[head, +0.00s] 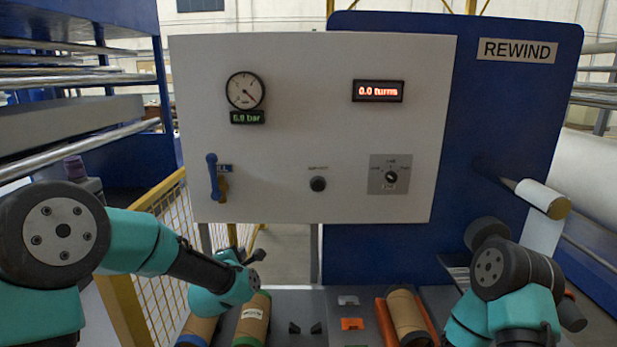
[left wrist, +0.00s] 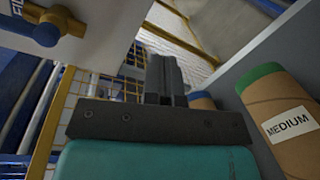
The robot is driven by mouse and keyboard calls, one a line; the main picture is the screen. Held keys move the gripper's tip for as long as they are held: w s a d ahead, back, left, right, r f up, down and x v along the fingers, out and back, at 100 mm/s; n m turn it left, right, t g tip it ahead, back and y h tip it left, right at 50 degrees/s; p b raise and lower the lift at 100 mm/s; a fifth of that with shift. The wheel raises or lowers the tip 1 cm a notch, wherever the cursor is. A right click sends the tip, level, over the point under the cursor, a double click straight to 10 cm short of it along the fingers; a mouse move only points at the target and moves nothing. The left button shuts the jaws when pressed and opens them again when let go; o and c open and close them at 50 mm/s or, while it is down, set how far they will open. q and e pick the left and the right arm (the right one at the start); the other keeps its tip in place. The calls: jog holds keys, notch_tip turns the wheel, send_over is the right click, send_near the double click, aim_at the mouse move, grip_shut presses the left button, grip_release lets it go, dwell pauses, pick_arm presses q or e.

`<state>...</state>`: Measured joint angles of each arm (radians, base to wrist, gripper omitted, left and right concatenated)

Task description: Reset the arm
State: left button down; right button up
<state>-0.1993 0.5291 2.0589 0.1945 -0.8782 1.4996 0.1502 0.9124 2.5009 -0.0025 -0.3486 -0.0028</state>
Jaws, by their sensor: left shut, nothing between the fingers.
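My left arm comes in from the left in the head view, and its gripper (head: 257,257) is in front of the panel's lower left, above the cardboard rolls. In the left wrist view the left gripper's fingers (left wrist: 165,78) are together with nothing between them. The gripper is apart from the blue-handled valve lever (head: 213,177), whose blue handle also shows in the left wrist view (left wrist: 44,35). My right arm shows at the lower right of the head view; its fingers are not visible.
A light panel (head: 300,120) carries a gauge (head: 245,90), a "0.0 turns" display (head: 378,91), a black button (head: 318,184) and a selector knob (head: 391,177). An orange cradle (head: 384,322) holds a cardboard core (head: 406,312).

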pick_arm(q)
jog(key=s+a+f+m+g, duration=0.1)
jog(key=s+f+m+g, duration=0.2)
jog(key=s+f+m, duration=0.2)
jog(key=s+a+f+m+g+h, duration=0.1)
jog(key=s+a+f+m+g, duration=0.1)
jog(key=s+f+m, duration=0.3)
jog(key=s+a+f+m+g, duration=0.2)
jog(key=s+f+m+g, duration=0.2)
jog(key=f+m, duration=0.5)
jog(key=shift+s+f+g+h, duration=0.3)
jog(key=shift+s+f, duration=0.45)
jog(key=shift+f, duration=0.15)
jog(key=s+d+f+g, duration=0.2)
jog(key=s+f+g, duration=0.4)
jog(key=s+f, duration=1.1)
jog(key=shift+s+d+f+m+h, duration=0.15)
jog(key=shift+s+d+m+h, duration=0.1)
jog(key=shift+d+m+h, duration=0.05)
